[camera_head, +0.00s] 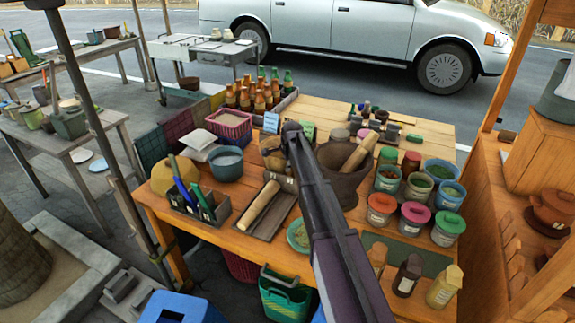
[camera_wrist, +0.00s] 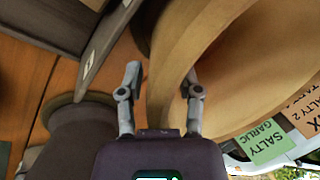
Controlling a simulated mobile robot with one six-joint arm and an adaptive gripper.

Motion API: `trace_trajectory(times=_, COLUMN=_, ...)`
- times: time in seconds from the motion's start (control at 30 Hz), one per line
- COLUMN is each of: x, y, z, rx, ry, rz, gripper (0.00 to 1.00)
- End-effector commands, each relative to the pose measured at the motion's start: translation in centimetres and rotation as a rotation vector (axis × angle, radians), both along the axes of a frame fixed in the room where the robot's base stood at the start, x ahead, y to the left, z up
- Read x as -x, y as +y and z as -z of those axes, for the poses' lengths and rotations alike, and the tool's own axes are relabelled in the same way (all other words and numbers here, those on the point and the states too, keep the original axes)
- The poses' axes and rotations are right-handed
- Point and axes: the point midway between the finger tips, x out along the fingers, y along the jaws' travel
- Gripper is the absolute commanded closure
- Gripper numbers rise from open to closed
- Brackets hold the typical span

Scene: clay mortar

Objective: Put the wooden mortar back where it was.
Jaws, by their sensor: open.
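The wooden mortar (camera_head: 270,148) is a tan bowl-like vessel on the market table, mostly hidden behind my gripper in the head view. In the wrist view the wooden mortar (camera_wrist: 240,60) fills the right side, very close. Its curved wall lies between my two fingers. My gripper (camera_wrist: 160,85) is open, one finger on each side of that wall; I cannot tell whether either touches it. In the head view my gripper (camera_head: 290,150) reaches down over the mortar's right side. The mortar's base is hidden.
The dark clay mortar (camera_head: 342,180) with a pestle (camera_head: 358,152) stands close right. A tray (camera_head: 283,213) with a wooden roller-like pestle lies in front. A blue-grey pot (camera_head: 226,163) is at left; sauce bottles (camera_head: 262,92) stand behind. Lidded tubs (camera_head: 415,217) crowd the right.

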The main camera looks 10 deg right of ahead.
Motion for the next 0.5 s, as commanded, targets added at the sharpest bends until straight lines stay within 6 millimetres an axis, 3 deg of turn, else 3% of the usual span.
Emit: trace_trajectory(times=0.5, x=1.2, y=-0.3, z=-4.0, rx=0.0, ry=0.0, rz=0.0, gripper=0.54)
